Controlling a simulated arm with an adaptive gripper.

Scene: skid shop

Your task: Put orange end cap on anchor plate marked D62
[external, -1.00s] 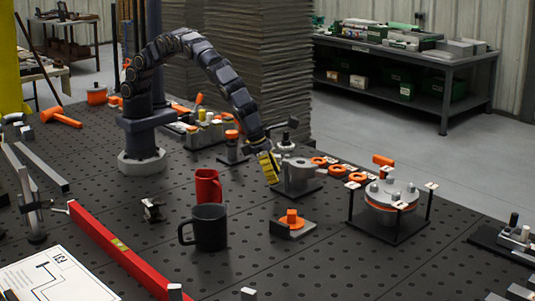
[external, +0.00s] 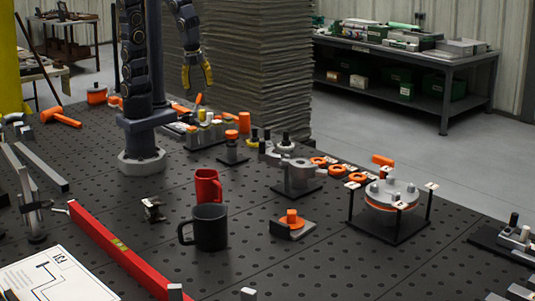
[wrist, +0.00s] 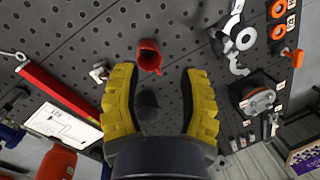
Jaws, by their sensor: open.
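An orange end cap (external: 291,217) stands upright on a small dark plate (external: 283,231) with a pale block beside it, right of the mugs. I cannot read any D62 mark on this plate or elsewhere. My gripper (external: 197,88) is high above the back of the table, well away from the cap, pointing down. Its yellow fingers are spread, with nothing held between them; they also show in the wrist view (wrist: 160,72). I cannot make out the cap in the wrist view.
A red mug (external: 207,187) and a black mug (external: 210,228) stand left of the cap. A grey clamp-like fixture (external: 298,177), labelled orange rings (external: 337,171) and a round flanged fixture (external: 391,193) stand behind and right. A red level (external: 115,248) lies at left.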

